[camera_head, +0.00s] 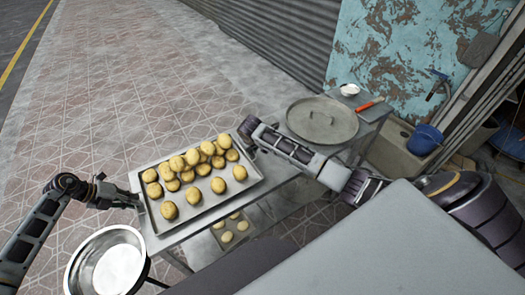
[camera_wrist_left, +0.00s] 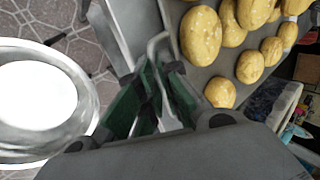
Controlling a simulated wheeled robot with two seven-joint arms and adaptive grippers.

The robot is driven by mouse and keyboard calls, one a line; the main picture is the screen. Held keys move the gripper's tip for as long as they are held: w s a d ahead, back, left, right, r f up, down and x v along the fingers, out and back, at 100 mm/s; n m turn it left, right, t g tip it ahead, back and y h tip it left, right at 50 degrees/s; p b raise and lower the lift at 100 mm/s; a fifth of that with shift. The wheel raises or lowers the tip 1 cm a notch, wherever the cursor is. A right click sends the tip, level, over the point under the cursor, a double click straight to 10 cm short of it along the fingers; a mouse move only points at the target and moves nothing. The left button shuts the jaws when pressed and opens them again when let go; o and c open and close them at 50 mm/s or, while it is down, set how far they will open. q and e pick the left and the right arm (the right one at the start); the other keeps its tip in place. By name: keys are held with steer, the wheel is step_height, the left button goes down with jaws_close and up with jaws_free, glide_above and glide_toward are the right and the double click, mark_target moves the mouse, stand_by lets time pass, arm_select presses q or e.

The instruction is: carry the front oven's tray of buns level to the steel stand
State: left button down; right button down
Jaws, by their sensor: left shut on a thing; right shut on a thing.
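The metal tray (camera_head: 204,204) carries several golden buns (camera_head: 192,157) and looks about level. It is over the left part of the steel stand's top (camera_head: 277,172); I cannot tell whether it rests there or is just above. My left gripper (camera_head: 138,203) is shut on the tray's near-left end. In the left wrist view its green-padded fingers (camera_wrist_left: 152,88) close around the wire handle (camera_wrist_left: 156,45), with the buns (camera_wrist_left: 201,36) to the right. My right gripper (camera_head: 249,133) is shut on the tray's opposite end; its fingertips are partly hidden by the arm.
A round lid (camera_head: 322,120) lies on the stand's right part, with a red-handled tool (camera_head: 370,103) and a small white bowl (camera_head: 350,89) behind. A steel basin (camera_head: 108,264) stands close at front left. Lower down are more buns (camera_head: 227,236). A blue bucket (camera_head: 425,139) is at right.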

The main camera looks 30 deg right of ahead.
arm_select(q)
steer(key=shift+f, duration=0.15)
arm_select(e)
steer(key=shift+d+f, duration=0.1)
steer(key=shift+f, duration=0.05)
arm_select(q)
steer(key=c, duration=2)
jaws_free()
steer(key=shift+f, duration=0.1)
arm_select(e)
steer(key=c, duration=2)
jaws_free()
steer(key=shift+f, duration=0.1)
arm_select(q)
steer(key=o, duration=0.4)
arm_select(e)
steer(key=o, duration=0.4)
steer(key=shift+s, duration=0.1)
arm_select(q)
steer(key=shift+a+r, duration=0.1)
steer(key=shift+r, duration=0.1)
steer(key=shift+v, duration=3.85)
steer(key=shift+r, duration=0.2)
arm_select(e)
steer(key=shift+r, duration=0.2)
